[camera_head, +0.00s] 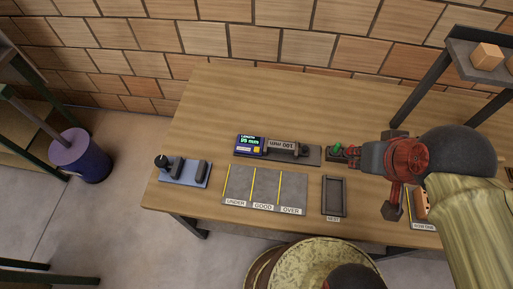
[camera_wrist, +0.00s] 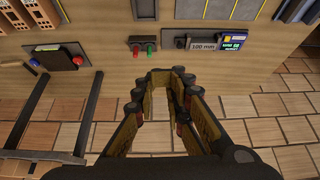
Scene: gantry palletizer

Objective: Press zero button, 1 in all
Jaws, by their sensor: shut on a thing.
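The length gauge (camera_head: 312,156) has a lit display (camera_head: 250,145) with small coloured patches and a block marked 100 mm (camera_wrist: 203,45). Right of it in the head view is a small button box (camera_head: 331,153) with a green button (camera_head: 338,147); the wrist view shows its red button (camera_wrist: 136,50) beside the green. I cannot read which control is the zero button. My gripper (camera_wrist: 172,76) points toward the table near the button box, its fingers close together at the tips. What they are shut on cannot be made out. In the head view its body partly covers the box.
A tray marked UNDER, GOOD and OVER (camera_head: 252,187) and an empty frame (camera_head: 334,196) lie at the table's front. A blue fixture (camera_head: 191,170) stands at left. A dark shelf (camera_head: 460,50) rises at the back right. The table's back left is clear.

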